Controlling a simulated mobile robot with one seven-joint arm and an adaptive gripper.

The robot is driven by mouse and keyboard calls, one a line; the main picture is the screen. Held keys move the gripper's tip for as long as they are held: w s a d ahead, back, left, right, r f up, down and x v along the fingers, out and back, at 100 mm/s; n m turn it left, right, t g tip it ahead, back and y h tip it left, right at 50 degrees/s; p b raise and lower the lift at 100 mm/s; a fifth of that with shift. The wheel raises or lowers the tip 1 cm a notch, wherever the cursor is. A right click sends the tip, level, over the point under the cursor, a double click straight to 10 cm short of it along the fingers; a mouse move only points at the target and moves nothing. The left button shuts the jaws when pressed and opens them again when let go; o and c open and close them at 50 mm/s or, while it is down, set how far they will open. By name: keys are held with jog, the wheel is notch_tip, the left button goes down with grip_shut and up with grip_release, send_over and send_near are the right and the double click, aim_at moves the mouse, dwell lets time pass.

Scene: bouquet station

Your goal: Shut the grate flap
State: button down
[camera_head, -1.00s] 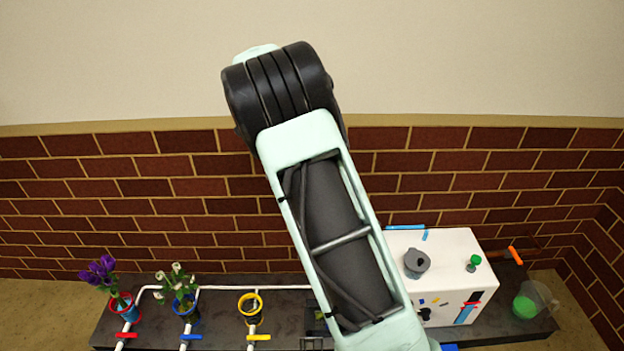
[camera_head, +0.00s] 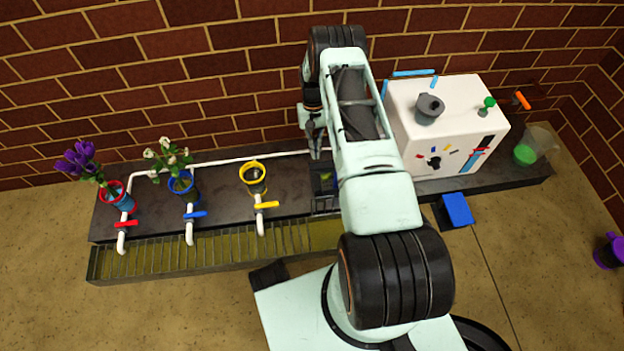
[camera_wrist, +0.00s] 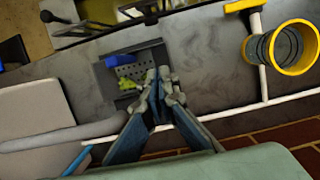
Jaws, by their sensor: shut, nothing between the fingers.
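A dark square fixture with a perforated grate (camera_wrist: 118,72) is set in the counter, between the yellow pot and the white box. In the wrist view a blue piece (camera_wrist: 122,59) and a small yellow-green piece (camera_wrist: 131,83) lie at it. In the head view the fixture (camera_head: 325,197) is partly hidden by my arm. I cannot tell clearly which part is the flap or how far it stands open. My gripper (camera_head: 316,150) points down above the fixture's back part, shut and empty. In the wrist view its fingertips (camera_wrist: 161,84) overlap the fixture's edge; contact cannot be told.
The yellow pot (camera_head: 254,184) stands left of the fixture, with a yellow-handled tap (camera_head: 267,206). Two flower pots stand further left. A white pipe (camera_head: 225,162) runs along the back. The white box (camera_head: 450,125) stands close on the right. A slatted trough (camera_head: 205,248) runs along the front.

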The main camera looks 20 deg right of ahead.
jog(key=b+x, duration=0.3)
jog(key=x, duration=0.6)
jog(key=shift+s+f, duration=0.1)
jog(key=shift+f, duration=0.15)
jog(key=shift+s+a+f, duration=0.1)
jog(key=shift+s+a, duration=0.1)
jog(key=shift+s, duration=0.9)
jog(key=shift+s+a, duration=0.2)
jog(key=shift+s, duration=0.75)
